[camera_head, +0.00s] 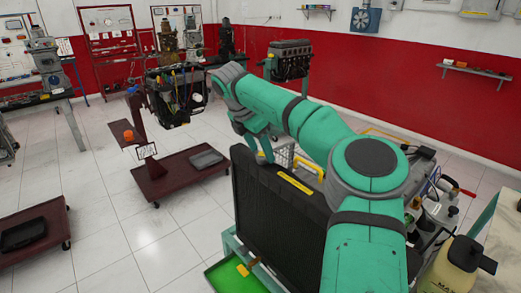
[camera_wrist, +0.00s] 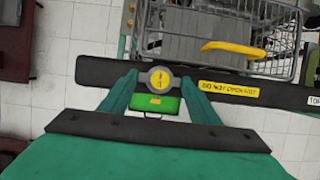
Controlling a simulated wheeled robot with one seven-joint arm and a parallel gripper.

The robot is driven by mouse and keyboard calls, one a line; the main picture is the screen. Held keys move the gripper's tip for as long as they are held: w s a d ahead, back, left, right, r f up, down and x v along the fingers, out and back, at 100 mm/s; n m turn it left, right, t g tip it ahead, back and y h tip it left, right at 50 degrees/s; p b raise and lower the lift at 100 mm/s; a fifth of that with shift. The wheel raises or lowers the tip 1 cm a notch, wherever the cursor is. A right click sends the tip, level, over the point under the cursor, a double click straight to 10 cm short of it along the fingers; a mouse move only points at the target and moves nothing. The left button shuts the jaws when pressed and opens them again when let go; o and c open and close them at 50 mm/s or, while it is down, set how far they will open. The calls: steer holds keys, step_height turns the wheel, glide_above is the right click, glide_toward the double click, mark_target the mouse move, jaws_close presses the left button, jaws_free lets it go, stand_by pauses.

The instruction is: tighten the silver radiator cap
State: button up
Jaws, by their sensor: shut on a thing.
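The silver radiator cap (camera_wrist: 159,77) is a round grey disc with a yellow marking on its face. It sits at the top edge of the black radiator (camera_wrist: 105,71). In the wrist view my gripper (camera_wrist: 157,84) has its two green fingers on either side of the cap, shut on it. In the head view the radiator (camera_head: 290,215) stands upright on a green stand, and my green arm reaches over its top left corner. The cap itself is hidden there behind my gripper. A yellow warning label (camera_wrist: 229,90) lies on the radiator top, right of the cap.
A wire cart (camera_wrist: 220,35) with a yellow handle (camera_wrist: 232,48) stands just behind the radiator. A green tray (camera_head: 232,277) lies below the radiator. A yellowish jug (camera_head: 458,268) stands at the lower right. Tiled floor (camera_head: 155,235) is open to the left.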

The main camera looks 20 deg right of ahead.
stand_by(0.4)
steer(key=o, duration=1)
steer(key=shift+o, duration=0.2)
steer(key=v, duration=1)
steer(key=shift+r, duration=0.4)
steer(key=shift+a, duration=0.15)
